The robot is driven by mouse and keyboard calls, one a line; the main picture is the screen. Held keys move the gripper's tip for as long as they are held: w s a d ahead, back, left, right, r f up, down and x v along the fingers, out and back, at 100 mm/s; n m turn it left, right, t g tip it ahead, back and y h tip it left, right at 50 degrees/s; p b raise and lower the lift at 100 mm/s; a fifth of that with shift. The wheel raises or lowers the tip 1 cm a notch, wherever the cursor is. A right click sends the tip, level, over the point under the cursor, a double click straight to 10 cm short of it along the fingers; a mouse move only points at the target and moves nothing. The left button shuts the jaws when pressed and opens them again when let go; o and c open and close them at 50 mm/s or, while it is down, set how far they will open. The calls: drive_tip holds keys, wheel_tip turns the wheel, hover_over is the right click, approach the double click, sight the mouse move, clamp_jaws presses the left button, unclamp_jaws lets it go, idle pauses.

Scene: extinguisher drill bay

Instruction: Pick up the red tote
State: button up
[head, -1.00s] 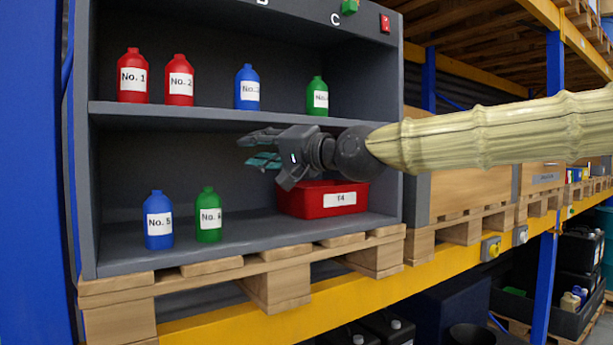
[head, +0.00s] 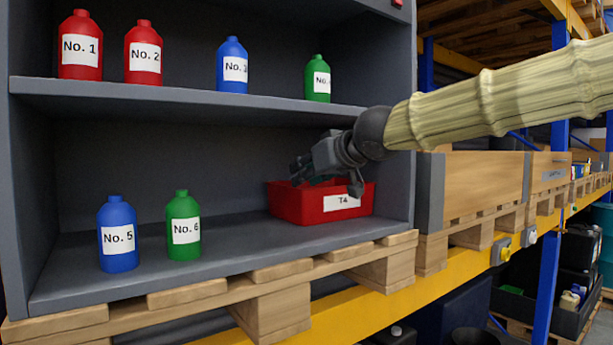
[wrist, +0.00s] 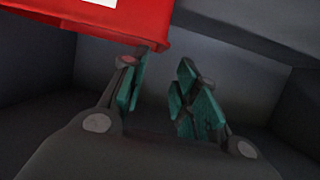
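The red tote (head: 285,207), with a white T4 label, sits on the lower shelf at its right side. Its upper rim is partly hidden by my gripper in the head view. My gripper (head: 326,184) is over the tote's top, fingers spread and pointing down to the left. In the wrist view, the tote (wrist: 120,32) fills the upper left, and my open gripper (wrist: 162,72) has nothing between its fingers. The left finger's tip appears close to the tote's edge; I cannot tell whether they touch.
A blue bottle No. 5 (head: 117,236) and a green bottle No. 6 (head: 183,226) stand left on the same shelf. The upper shelf (head: 200,105) passes above my gripper, and the cabinet's right wall (head: 400,200) is close. Shelf floor between bottles and tote is clear.

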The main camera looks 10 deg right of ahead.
sight(285, 189)
drive_tip(key=shift+w, duration=0.25)
drive_tip(key=p+x, duration=0.1)
drive_tip(key=x, duration=0.9)
drive_tip(key=shift+w+a+p, duration=0.1)
drive_tip(key=shift+w+p, duration=0.2)
drive_tip(key=shift+w, duration=0.05)
drive_tip(key=shift+c, duration=0.2)
drive_tip(key=shift+a, duration=0.1)
clamp_jaws()
